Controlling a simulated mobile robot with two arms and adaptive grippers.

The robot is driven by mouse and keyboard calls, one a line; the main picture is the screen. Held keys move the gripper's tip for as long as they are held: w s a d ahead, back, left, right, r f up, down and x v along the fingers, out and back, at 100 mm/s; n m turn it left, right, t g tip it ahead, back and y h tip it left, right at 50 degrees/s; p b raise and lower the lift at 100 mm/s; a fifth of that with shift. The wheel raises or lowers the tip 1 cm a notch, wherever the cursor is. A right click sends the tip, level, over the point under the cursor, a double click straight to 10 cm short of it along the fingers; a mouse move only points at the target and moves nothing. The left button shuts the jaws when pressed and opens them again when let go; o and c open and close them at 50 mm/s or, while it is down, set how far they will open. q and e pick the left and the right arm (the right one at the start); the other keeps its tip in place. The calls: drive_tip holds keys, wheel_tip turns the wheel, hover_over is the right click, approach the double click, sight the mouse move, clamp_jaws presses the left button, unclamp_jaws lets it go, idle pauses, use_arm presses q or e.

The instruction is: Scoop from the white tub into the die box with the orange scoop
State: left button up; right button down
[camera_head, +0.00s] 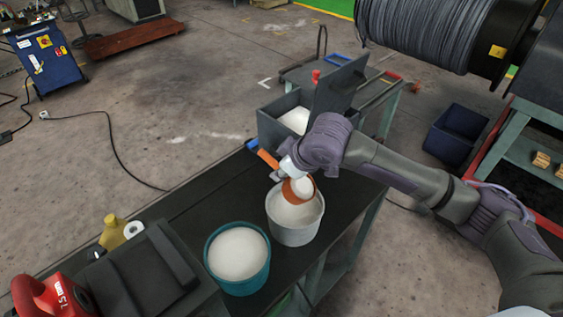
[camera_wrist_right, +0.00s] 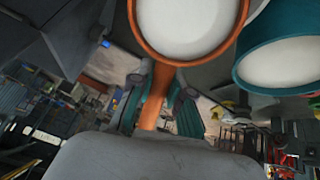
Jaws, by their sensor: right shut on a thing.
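The orange scoop (camera_head: 290,191) is in my right gripper (camera_head: 281,172), which is shut on its handle. Its bowl holds white material and sits over the far rim of the white tub (camera_head: 297,233). The tub stands on the dark bench and holds white material. In the right wrist view the scoop's filled bowl (camera_wrist_right: 189,52) is at the top, its handle running down between the fingers (camera_wrist_right: 158,105). The grey die box (camera_head: 273,130) has its lid raised, stands beyond the gripper, and shows white material inside. My left gripper is not in view.
A teal tub (camera_head: 238,284) of white material stands left of the white tub. A yellow bottle (camera_head: 113,232), a white roll (camera_head: 134,229) and a red can (camera_head: 40,298) are at the left. A large cable drum (camera_head: 425,32) hangs at the upper right.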

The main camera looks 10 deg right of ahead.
drive_tip(key=shift+r+g+h+p, duration=0.4)
drive_tip(key=shift+h+p, duration=0.1)
drive_tip(key=shift+p, duration=0.75)
drive_tip(key=shift+w+a+h, duration=0.1)
drive_tip(key=shift+h, duration=0.2)
drive_tip(key=shift+n+g+h, duration=0.3)
drive_tip(key=shift+g+h, duration=0.6)
drive_tip(key=shift+h, duration=0.3)
drive_tip(key=shift+d, duration=0.2)
wheel_tip(320, 180, up, 7)
drive_tip(key=shift+f, duration=0.2)
drive_tip(key=shift+a, duration=0.1)
